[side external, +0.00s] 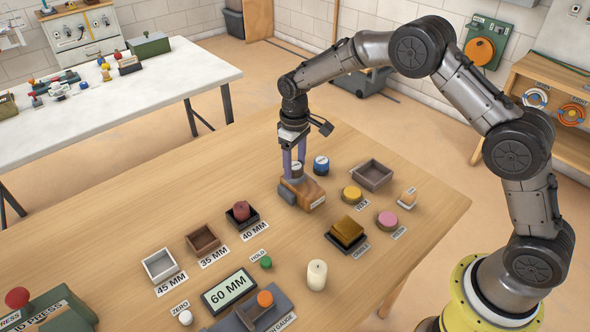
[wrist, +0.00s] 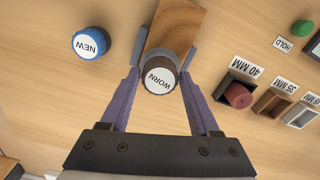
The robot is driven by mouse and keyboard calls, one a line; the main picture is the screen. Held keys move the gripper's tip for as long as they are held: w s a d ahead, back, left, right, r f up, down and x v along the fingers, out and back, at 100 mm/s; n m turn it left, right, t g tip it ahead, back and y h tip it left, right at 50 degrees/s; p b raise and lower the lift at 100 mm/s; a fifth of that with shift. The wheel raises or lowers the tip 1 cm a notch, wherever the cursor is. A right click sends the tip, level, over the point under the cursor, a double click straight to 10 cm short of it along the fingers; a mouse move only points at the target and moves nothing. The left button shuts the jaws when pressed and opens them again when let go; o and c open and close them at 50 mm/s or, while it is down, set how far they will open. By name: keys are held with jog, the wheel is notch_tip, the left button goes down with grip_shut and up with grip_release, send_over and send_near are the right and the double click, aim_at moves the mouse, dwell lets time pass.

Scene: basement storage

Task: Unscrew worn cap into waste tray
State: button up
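The worn cap (wrist: 160,76), dark brown with a white top reading WORN, sits on a wooden block (side external: 311,192) held between grey jaws; it also shows in the side view (side external: 297,170). My gripper (wrist: 160,78) points down with its two purple fingers on either side of this cap. The gaps beside the cap look very small, and I cannot tell whether the fingers touch it. The blue cap marked NEW (wrist: 91,43) stands apart on the table, behind the block in the side view (side external: 321,165). An empty brown-grey tray (side external: 388,180) lies further right; I cannot read any waste label on it.
Yellow (side external: 352,193) and pink (side external: 387,219) round pieces and a brown-yellow block (side external: 346,232) stand to the right. Size trays, one holding a red piece (side external: 241,210), lie to the left. A cream cylinder (side external: 317,274) and a 60 MM gauge display (side external: 229,291) are in front.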

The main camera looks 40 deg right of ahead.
grip_shut()
jog(key=n, duration=0.6)
dwell(0.3)
